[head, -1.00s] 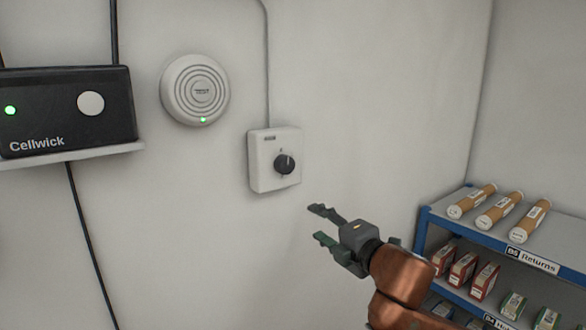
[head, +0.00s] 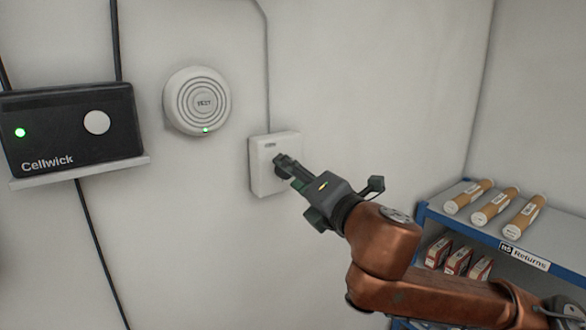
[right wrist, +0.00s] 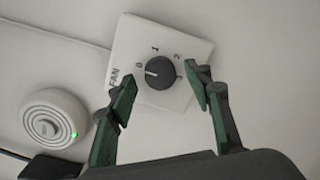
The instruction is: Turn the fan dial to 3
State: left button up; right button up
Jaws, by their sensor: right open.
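The fan dial is a round dark knob (right wrist: 160,73) on a white square wall plate (right wrist: 128,48) marked FAN, with numbers around the knob. In the right wrist view its pale pointer line points left, close to the 0. The 1 and 2 are readable; the mark past the 2 is partly hidden by a finger. My right gripper (right wrist: 162,82) is open, with its green-padded fingers on either side of the knob, apart from it. In the head view the plate (head: 270,150) shows, and my right gripper (head: 287,170) covers most of the knob. My left gripper is out of view.
A round white wall device (head: 197,100) with a green light is left of the plate. A black Cellwick box (head: 70,130) sits on a small shelf at far left. A blue-edged shelf unit (head: 470,226) with tubes and boxes stands at right.

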jog(key=shift+w+a, duration=0.1)
jog(key=shift+w, duration=0.2)
jog(key=shift+c, duration=0.4)
jog(key=c, duration=1)
jog(key=shift+c, duration=0.3)
